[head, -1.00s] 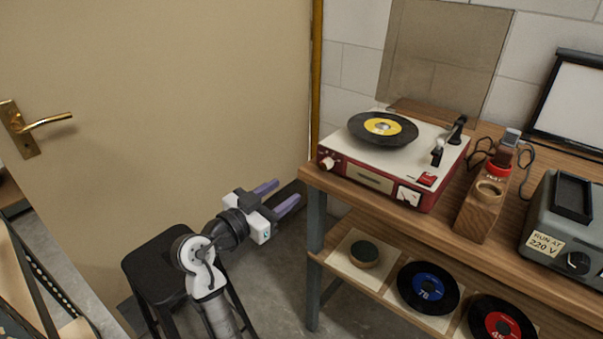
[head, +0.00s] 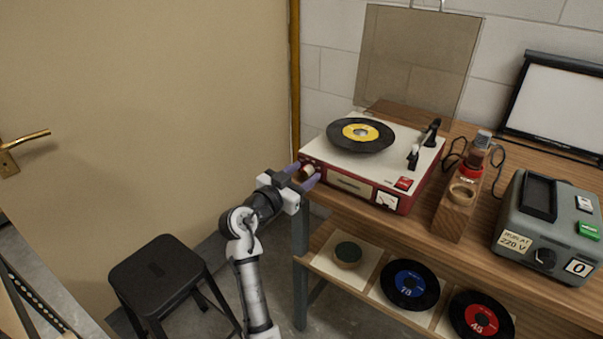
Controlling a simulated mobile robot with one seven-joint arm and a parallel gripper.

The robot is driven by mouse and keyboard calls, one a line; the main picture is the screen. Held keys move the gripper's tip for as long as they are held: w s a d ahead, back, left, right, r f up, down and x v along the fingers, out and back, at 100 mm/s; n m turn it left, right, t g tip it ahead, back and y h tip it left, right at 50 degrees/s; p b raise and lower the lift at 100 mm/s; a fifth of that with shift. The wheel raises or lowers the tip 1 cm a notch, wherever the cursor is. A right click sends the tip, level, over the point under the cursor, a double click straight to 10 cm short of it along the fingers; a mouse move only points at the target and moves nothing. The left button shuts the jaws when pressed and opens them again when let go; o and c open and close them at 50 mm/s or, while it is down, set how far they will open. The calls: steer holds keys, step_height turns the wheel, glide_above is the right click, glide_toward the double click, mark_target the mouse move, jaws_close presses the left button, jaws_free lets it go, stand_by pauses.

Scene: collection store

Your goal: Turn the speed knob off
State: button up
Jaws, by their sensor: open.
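A red and cream record player (head: 425,163) with its lid up stands at the left end of the wooden bench. A black record with a yellow label (head: 361,133) lies on its platter. The knob (head: 308,171) is at the left end of the red front panel. My gripper (head: 303,175) is open, its two purple fingers reaching toward the panel, one on each side of the knob in the picture. The fingers partly hide the knob and its pointer. I cannot tell whether they touch it.
A wooden block (head: 455,213) with a red-collared device stands right of the player, beside a grey 220 V box (head: 548,225). Records lie on the lower shelf (head: 324,265). A black stool (head: 157,270) stands left of my arm, before the door.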

steer(key=c, duration=1)
steer(key=shift+n, duration=0.3)
steer(key=n, duration=0.3)
steer(key=shift+a+n+p, duration=0.1)
steer(key=shift+n+p, duration=0.4)
steer(key=shift+n, duration=1.8)
steer(key=o, duration=1)
